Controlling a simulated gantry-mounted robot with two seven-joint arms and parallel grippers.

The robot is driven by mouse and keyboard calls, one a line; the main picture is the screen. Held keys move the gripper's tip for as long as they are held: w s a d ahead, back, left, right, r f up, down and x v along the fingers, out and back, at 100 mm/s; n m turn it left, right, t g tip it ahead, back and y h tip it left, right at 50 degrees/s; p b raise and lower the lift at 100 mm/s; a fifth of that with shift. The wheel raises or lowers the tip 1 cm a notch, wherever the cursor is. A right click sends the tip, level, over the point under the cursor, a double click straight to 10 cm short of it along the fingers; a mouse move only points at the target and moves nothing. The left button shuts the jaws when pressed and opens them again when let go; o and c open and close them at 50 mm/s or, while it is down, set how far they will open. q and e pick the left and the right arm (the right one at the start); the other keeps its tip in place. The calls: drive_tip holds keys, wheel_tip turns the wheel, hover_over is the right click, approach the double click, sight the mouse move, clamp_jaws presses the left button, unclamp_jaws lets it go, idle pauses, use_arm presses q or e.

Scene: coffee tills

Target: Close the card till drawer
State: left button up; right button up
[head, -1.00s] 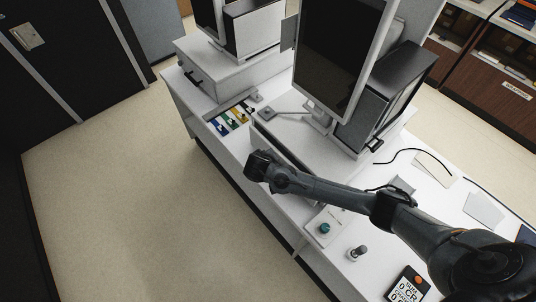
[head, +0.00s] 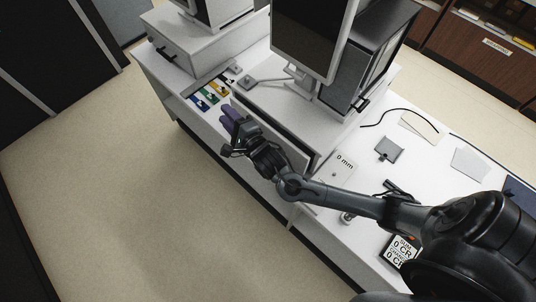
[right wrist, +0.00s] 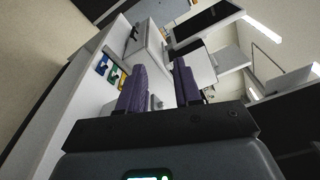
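My right gripper (head: 227,117) is at the front of the white till under the middle monitor, over the counter's front edge. Its two purple fingers stand apart with nothing between them, as the right wrist view (right wrist: 160,78) also shows. The middle till (head: 262,106) has a dark gap along its front, partly hidden by my gripper and wrist; I cannot tell how far its drawer stands out. Blue, green and yellow cards (head: 209,94) lie left of my fingers, and also show in the right wrist view (right wrist: 111,72). My left gripper is out of view.
A second white till (head: 196,49) with a black handle stands at the back left. A monitor (head: 306,40) and a dark-sided box (head: 368,62) stand on the middle till's side. Papers and a small display (head: 401,250) lie on the right counter. The floor in front is clear.

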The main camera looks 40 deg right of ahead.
drive_tip(key=s+d+f+m+g+h+b, duration=0.1)
drive_tip(key=s+d+f+m+h+b, duration=0.15)
drive_tip(key=s+f, duration=0.65)
drive_tip(key=s+d+f+m+g+h+b, duration=0.15)
drive_tip(key=s+d+f+b, duration=0.25)
drive_tip(key=s+f, duration=0.55)
drive_tip(key=shift+m+y, duration=0.3)
drive_tip(key=shift+y, duration=0.3)
drive_tip(key=x, duration=0.8)
drive_tip(key=f+x, duration=0.1)
drive_tip(key=x, duration=0.3)
drive_tip(key=shift+p, duration=0.3)
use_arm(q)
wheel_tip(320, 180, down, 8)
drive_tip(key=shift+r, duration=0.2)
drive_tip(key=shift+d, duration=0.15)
use_arm(e)
drive_tip(key=shift+c, duration=0.3)
clamp_jaws()
